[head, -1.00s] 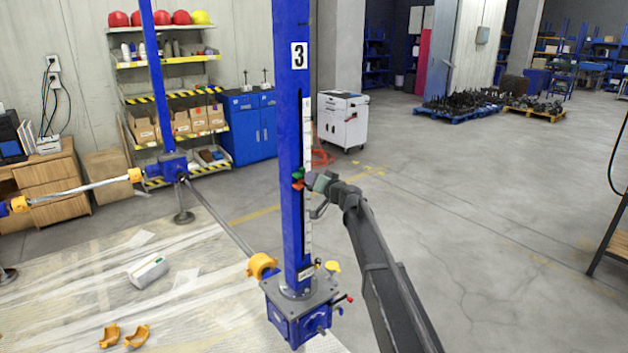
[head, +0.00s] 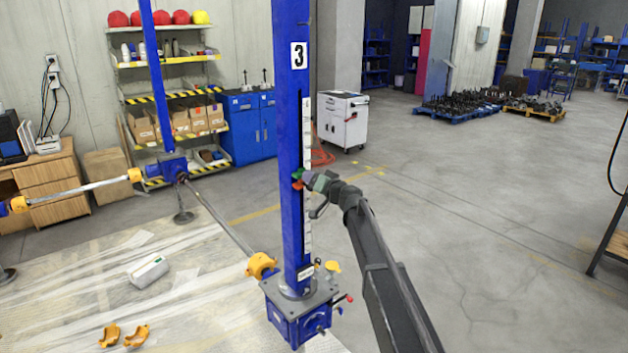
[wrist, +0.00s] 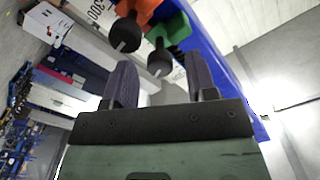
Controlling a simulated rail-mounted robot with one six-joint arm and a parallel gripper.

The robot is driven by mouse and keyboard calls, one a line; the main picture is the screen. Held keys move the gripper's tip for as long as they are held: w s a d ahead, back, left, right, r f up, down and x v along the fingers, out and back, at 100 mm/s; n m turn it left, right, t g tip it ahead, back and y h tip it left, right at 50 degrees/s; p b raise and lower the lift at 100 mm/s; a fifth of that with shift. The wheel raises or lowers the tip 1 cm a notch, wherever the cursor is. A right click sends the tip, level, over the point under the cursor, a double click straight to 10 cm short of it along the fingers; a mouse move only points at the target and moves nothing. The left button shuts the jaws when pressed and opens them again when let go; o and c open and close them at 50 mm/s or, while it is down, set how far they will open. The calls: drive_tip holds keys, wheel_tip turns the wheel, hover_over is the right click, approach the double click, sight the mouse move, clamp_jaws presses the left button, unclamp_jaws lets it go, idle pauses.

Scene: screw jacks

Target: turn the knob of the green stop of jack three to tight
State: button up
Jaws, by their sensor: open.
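Jack three is the blue post (head: 289,120) marked with a 3, with a white scale (head: 307,135) along its side. The green stop (head: 297,174) sits on the post just above an orange-red stop (head: 297,185). In the wrist view the green stop (wrist: 172,24) carries a black knob (wrist: 160,60), and the orange stop (wrist: 143,8) carries another black knob (wrist: 125,34). My gripper (wrist: 159,62) is open, with the green stop's knob between its fingertips and visible gaps at both sides.
The jack's blue gearbox base (head: 300,315) stands below, with an orange coupling cover (head: 262,265) beside it. A white cabinet (head: 342,120) stands behind. The orange stop's knob lies close to one finger.

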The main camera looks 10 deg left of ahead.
drive_tip(key=v, duration=1)
drive_tip(key=shift+s+d, duration=0.2)
drive_tip(key=shift+s, duration=0.05)
drive_tip(key=shift+a, duration=0.15)
drive_tip(key=w+a+n, duration=0.7)
drive_tip(key=w, duration=0.1)
drive_tip(key=shift+a, duration=0.35)
drive_tip(key=shift+w+r, duration=0.1)
drive_tip(key=shift+c, duration=0.2)
